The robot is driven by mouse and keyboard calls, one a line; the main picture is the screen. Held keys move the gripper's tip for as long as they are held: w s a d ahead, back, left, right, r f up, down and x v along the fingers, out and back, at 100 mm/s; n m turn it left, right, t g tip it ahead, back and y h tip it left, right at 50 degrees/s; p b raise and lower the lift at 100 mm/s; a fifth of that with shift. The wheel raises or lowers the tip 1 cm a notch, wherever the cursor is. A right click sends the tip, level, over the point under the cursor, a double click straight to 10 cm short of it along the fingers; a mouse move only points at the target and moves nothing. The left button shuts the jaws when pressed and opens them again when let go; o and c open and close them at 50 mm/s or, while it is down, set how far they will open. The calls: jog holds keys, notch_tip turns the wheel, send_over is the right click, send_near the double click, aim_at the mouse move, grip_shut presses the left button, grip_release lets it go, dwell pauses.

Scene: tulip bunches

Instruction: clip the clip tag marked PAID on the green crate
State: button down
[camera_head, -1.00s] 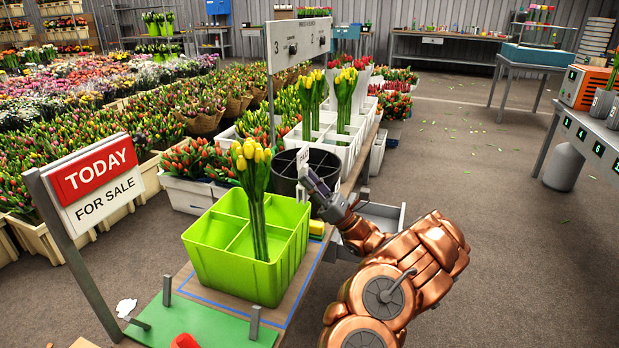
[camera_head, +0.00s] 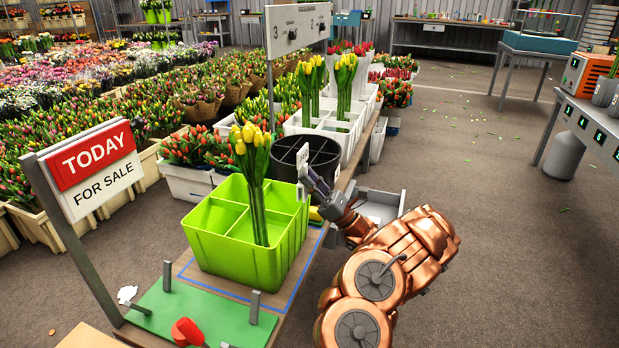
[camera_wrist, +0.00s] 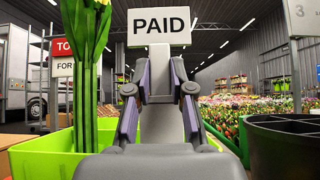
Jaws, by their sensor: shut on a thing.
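The green crate (camera_head: 228,259) stands on the bench inside a blue outline, with a bunch of yellow tulips (camera_head: 251,150) upright in one compartment. My gripper (camera_head: 307,175) is at the crate's right side, near its upper rim. It is shut on the clip tag marked PAID (camera_wrist: 159,26), which stands upright above the fingertips in the wrist view. The tag shows small and pale in the head view (camera_head: 302,158). In the wrist view the crate's wall (camera_wrist: 42,158) is at the lower left, apart from the tag.
A dark round bucket (camera_head: 322,155) stands just behind my gripper. A TODAY FOR SALE sign (camera_head: 92,170) stands at the left. White crates with tulips (camera_head: 350,125) are farther back. A green mat (camera_head: 200,315) with metal posts and a red object (camera_head: 188,332) lies in front.

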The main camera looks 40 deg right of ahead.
aim_at(307, 192)
jog(key=shift+f+b, duration=1.95)
jog(key=shift+f, duration=0.5)
jog(key=c, duration=0.9)
grip_release()
jog(key=shift+c, duration=0.2)
jog(key=shift+y, duration=0.3)
